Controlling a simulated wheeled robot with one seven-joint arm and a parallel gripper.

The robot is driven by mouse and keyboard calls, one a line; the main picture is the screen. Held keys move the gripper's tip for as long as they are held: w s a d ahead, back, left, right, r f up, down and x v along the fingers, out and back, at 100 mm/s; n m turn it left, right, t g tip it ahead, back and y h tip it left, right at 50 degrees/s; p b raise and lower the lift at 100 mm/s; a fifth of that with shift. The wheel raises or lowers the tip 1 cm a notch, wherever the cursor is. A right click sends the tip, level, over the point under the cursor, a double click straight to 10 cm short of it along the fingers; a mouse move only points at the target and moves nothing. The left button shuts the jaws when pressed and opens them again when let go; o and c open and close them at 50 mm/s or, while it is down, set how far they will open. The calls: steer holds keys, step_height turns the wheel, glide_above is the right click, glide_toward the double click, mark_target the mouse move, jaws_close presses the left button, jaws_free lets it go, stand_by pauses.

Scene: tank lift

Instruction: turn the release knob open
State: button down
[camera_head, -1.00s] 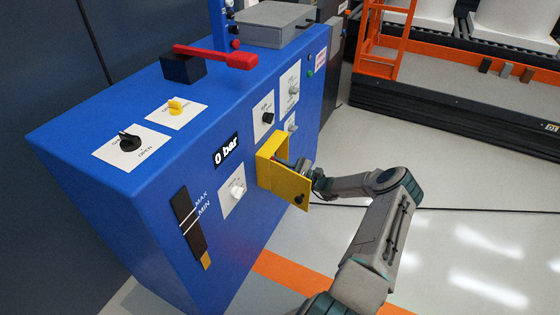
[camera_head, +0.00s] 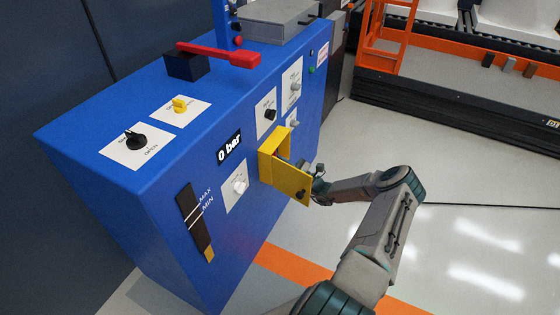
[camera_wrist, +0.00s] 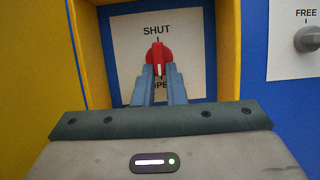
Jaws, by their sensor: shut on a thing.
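The red release knob (camera_wrist: 159,55) sits on a white plate (camera_wrist: 190,32) inside a yellow box (camera_wrist: 90,50) in the wrist view. SHUT is printed above the knob; the lettering below it is partly covered by my fingers. A pale mark shows on the knob's lower face, but I cannot tell for sure which way it points. My gripper (camera_wrist: 160,85) reaches in from below, its two fingers shut on the knob's sides. In the head view the yellow box (camera_head: 268,163) stands on the blue cabinet's front with its flap open, and hides the knob and my fingertips.
The blue cabinet (camera_head: 95,195) carries a black knob (camera_head: 134,140), a yellow knob (camera_head: 180,105), a red lever (camera_head: 225,56) and a "0 bar" display (camera_head: 229,148). A grey FREE knob (camera_wrist: 308,38) is right of the box. Open floor (camera_head: 460,220) lies right.

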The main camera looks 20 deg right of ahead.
steer(key=shift+d, duration=0.15)
steer(key=c, duration=1.5)
jaws_free()
steer(key=shift+f, duration=0.1)
steer(key=p+v, duration=0.1)
steer(key=v, duration=1.2)
steer(key=shift+s+d+f, duration=0.15)
steer(key=shift+s+f, duration=0.05)
steer(key=shift+s, duration=0.1)
